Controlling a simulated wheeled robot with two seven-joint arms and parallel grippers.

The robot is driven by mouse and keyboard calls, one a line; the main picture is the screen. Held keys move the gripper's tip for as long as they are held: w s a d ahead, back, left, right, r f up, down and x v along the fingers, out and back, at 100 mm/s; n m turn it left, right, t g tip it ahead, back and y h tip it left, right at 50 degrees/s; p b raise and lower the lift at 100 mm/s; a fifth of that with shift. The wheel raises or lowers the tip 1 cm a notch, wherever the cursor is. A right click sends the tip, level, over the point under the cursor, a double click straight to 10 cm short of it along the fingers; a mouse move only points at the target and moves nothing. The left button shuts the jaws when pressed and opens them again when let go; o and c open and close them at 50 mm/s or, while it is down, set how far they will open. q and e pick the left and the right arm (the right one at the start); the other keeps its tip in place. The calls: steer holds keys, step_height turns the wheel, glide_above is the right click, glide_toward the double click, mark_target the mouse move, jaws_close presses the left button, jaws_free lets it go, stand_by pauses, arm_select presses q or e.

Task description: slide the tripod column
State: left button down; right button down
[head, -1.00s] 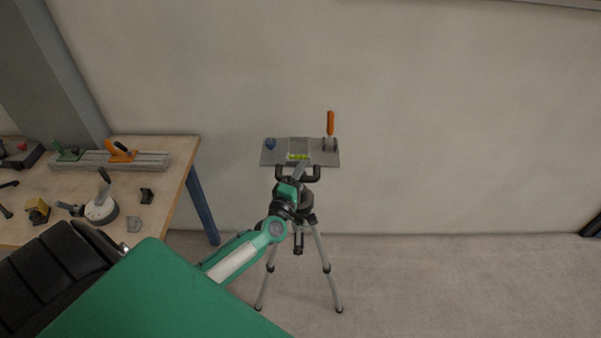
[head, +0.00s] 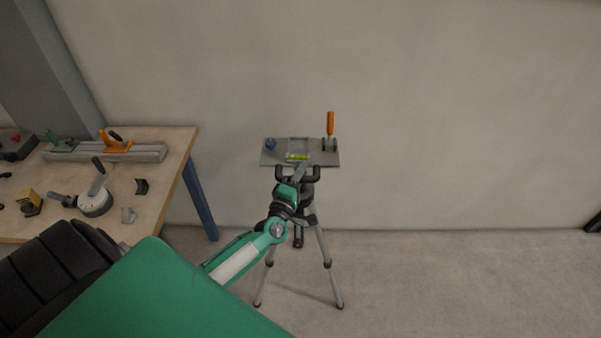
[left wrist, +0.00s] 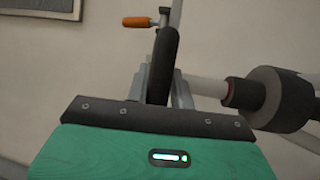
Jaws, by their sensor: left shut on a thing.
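The tripod (head: 325,250) stands on the floor in front of the wall, legs spread. Black handles (head: 317,173) show below the plate's near edge. My left gripper (head: 298,174) reaches in there and hides part of the column. In the left wrist view its fingers (left wrist: 162,90) are shut around a black curved handle (left wrist: 168,50). The pale column (left wrist: 205,86) and a black collar (left wrist: 280,98) lie to the right. My right gripper is out of view.
A wooden workbench (head: 160,170) stands at the left, with a blue leg (head: 200,200). It bears a grey rail (head: 145,153), a white round device (head: 96,203) and several small parts.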

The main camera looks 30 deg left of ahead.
arm_select(q)
step_height(320, 180, down, 6)
steer(key=b, duration=0.3)
steer(key=shift+r+b, duration=0.15)
steer(key=shift+b, duration=0.2)
steer(key=c, duration=1.3)
jaws_free()
steer(key=shift+r, duration=0.1)
steer(key=b+v, duration=0.3)
steer(key=v, duration=1.1)
